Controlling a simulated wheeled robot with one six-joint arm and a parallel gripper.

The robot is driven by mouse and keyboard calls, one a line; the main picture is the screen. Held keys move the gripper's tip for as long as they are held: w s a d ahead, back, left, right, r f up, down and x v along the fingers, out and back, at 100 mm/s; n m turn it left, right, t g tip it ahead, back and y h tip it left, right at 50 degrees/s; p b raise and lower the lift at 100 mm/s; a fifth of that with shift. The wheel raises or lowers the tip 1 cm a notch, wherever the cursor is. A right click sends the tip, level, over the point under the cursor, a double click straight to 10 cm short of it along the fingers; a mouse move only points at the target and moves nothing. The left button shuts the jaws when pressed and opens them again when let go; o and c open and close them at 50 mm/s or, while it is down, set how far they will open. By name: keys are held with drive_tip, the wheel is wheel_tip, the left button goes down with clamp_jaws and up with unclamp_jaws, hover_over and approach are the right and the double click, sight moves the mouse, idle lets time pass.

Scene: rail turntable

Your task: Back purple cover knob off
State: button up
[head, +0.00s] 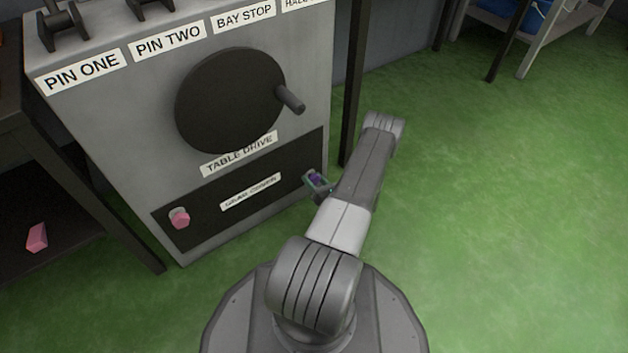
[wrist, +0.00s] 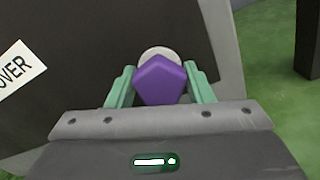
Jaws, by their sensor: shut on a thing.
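The purple knob (wrist: 161,80) is a faceted, five-sided piece in the wrist view, with a pale round disc (wrist: 158,52) showing behind its top edge. It sits at the right end of the dark cover panel (head: 205,211) low on the grey cabinet. My gripper (wrist: 160,84) is shut on the purple knob, with one green finger on each side. In the head view the knob (head: 316,178) is small and partly hidden by the fingers. A pink knob (head: 180,218) is at the panel's left end.
A dark round wheel with a handle (head: 229,100) is above the panel, over the TABLE DRIVE label (head: 239,153). A dark post (head: 352,85) stands close behind my arm. A pink block (head: 37,237) lies on the shelf at left. Green floor at right is clear.

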drive_tip(key=shift+n, duration=0.8)
drive_tip(key=o, duration=1)
drive_tip(key=shift+s+d, duration=0.1)
drive_tip(key=p+v, duration=0.3)
drive_tip(key=v, duration=1)
drive_tip(key=shift+s+d+p, duration=0.2)
drive_tip(key=shift+s+p, duration=0.1)
drive_tip(key=shift+a, duration=0.1)
